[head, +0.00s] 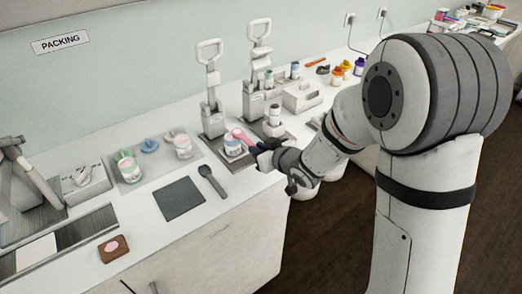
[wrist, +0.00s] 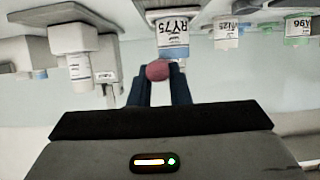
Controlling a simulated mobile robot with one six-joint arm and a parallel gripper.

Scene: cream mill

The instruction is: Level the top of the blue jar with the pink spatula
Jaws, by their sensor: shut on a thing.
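A white jar with a blue band, the blue jar (head: 232,147), stands on the dark base of the left white press in the head view. In the wrist view, which looks upside down, a jar with a blue band and the label RY75 (wrist: 172,38) is straight ahead. My gripper (head: 262,147) is shut on the pink spatula (head: 243,136), just right of the jar. The spatula reaches over or beside the jar's top; I cannot tell if it touches. Its rounded pink end (wrist: 158,70) shows between my fingers in the wrist view.
A tray (head: 154,181) with a green-topped jar (head: 130,169) and a pinkish jar (head: 183,147) stands to the left. A dark mat (head: 180,198) and a dark spoon (head: 212,182) lie in front. A second press (head: 257,75) stands close on the right.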

